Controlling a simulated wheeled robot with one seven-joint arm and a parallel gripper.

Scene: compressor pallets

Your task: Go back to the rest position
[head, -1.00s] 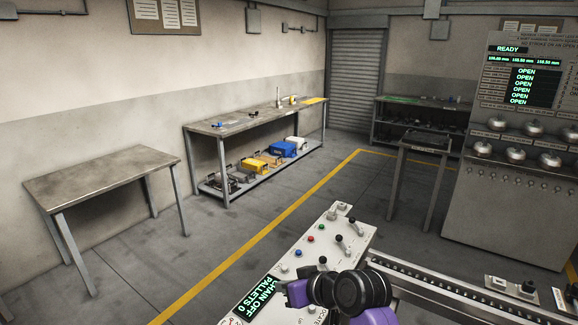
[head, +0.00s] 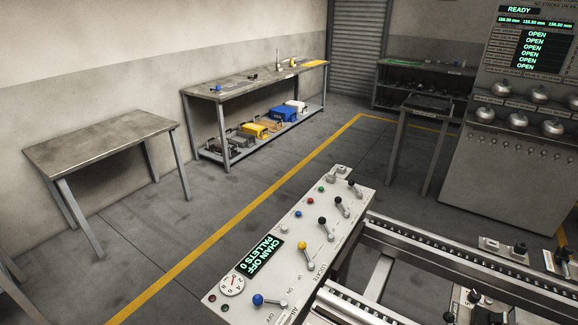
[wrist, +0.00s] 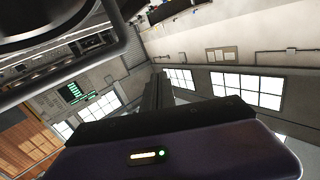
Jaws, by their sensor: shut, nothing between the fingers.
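My gripper (wrist: 158,82) shows in the wrist view as dark fingers pressed together beyond the purple wrist housing (wrist: 180,150). It is shut with nothing held. It points up toward the room's walls and windows, clear of any object. In the head view no part of my arm or gripper shows. The control panel (head: 262,290) with its levers stands in front of me, and its display reads "CHAIN OFF, PALLETS 0".
A conveyor (head: 440,262) runs to the right of the panel. A bare table (head: 100,140) stands at left. A workbench (head: 250,82) with cases below is at the back wall. A grey machine (head: 510,190) reading "READY" stands at right. The floor by the yellow line is clear.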

